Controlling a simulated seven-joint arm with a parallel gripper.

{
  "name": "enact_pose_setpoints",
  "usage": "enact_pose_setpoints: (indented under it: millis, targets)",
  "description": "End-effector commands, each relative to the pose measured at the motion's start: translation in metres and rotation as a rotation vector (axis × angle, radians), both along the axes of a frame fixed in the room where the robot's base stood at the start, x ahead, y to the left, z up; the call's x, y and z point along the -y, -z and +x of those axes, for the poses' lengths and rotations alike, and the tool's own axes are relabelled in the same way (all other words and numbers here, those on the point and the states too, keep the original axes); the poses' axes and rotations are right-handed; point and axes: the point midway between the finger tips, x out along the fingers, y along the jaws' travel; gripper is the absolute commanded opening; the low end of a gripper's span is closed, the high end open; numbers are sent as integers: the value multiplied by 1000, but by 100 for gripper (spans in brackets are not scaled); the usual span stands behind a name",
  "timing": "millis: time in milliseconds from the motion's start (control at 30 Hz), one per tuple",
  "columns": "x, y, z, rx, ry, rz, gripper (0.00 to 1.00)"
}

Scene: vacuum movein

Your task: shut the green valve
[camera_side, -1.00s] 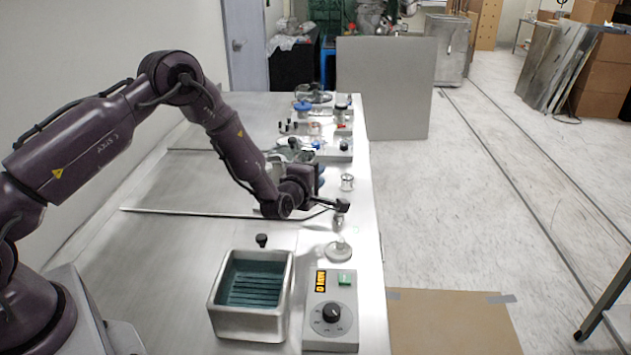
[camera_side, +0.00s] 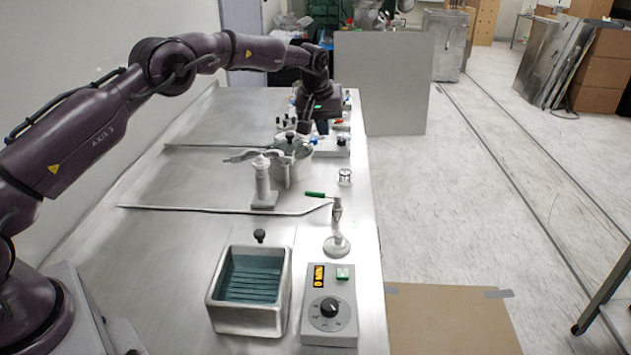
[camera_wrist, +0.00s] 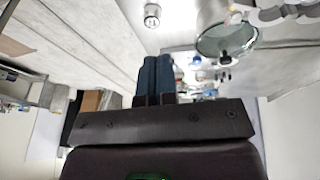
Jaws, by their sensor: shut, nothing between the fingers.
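The green valve (camera_side: 315,194) shows as a short green lever at the top of a slim metal stem on a round pale base (camera_side: 337,246). The lever points left from the stem, roughly level. My gripper (camera_side: 322,128) is well behind the valve, towards the far end of the bench, and does not touch it. In the wrist view, its two blue fingers (camera_wrist: 154,66) are pressed together with nothing between them. The valve lever is not recognisable in the wrist view.
A steel bath (camera_side: 250,295) and a dial control box (camera_side: 329,310) stand in front. A white post (camera_side: 263,184) stands left of the valve, and a round vessel (camera_side: 297,160) behind it. A small metal jar (camera_side: 345,177) is near the right edge.

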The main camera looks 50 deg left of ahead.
Motion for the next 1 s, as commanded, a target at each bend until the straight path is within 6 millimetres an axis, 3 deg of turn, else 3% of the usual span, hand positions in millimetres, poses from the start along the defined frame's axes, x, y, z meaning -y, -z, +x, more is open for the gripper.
enact_pose_setpoints:
  millis: [200, 367, 800, 1000]
  targets:
    - [0, 6, -25, -162, 79, 16, 0]
    - [-2, 23, -22, -163, 86, 17, 0]
    - [-11, 101, -9, -161, 84, 15, 0]
    - [-6, 116, -15, -160, 86, 16, 0]
